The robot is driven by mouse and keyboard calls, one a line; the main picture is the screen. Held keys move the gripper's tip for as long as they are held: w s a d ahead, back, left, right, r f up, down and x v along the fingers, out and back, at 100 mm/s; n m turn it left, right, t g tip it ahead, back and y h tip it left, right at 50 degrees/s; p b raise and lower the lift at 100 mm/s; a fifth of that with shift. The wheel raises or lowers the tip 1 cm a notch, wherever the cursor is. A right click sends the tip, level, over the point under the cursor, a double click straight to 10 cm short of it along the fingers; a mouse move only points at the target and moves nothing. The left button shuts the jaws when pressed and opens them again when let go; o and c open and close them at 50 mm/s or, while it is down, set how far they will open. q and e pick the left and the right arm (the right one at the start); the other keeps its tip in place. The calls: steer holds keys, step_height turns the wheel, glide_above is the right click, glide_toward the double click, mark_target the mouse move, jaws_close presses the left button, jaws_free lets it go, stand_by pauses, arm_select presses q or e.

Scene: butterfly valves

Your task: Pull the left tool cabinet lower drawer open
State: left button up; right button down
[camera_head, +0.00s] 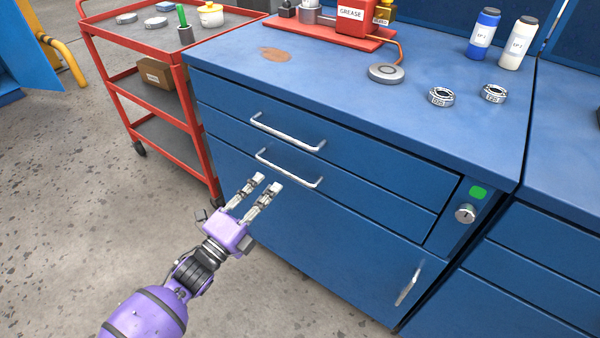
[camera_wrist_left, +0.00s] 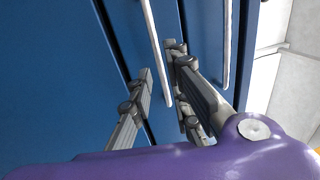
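The left tool cabinet is blue, and its lower drawer (camera_head: 370,198) sits flush in the front, closed. The lower drawer's silver bar handle (camera_head: 290,170) is fully visible in the head view. My left gripper (camera_head: 267,184) is open and empty, its two fingertips apart just in front of and below the left part of this handle. In the left wrist view the gripper's fingers (camera_wrist_left: 160,62) point at the blue front, with one pale handle bar (camera_wrist_left: 155,45) running between them and another (camera_wrist_left: 227,45) to the right. Contact cannot be told. My right gripper is not in view.
The upper drawer's handle (camera_head: 287,134) is close above. A lower door with a handle (camera_head: 408,287) and a lock (camera_head: 465,213) are to the right. A red cart (camera_head: 185,105) stands left of the cabinet. Bottles, rings and a red grease stand (camera_head: 330,32) are on the top.

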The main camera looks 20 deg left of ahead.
mark_target(282, 169)
arm_select(q)
steer(key=x, duration=0.7)
steer(key=shift+w+b, duration=0.2)
steer(key=shift+b, duration=0.15)
steer(key=shift+c, duration=0.2)
jaws_close()
steer(key=shift+f, duration=0.1)
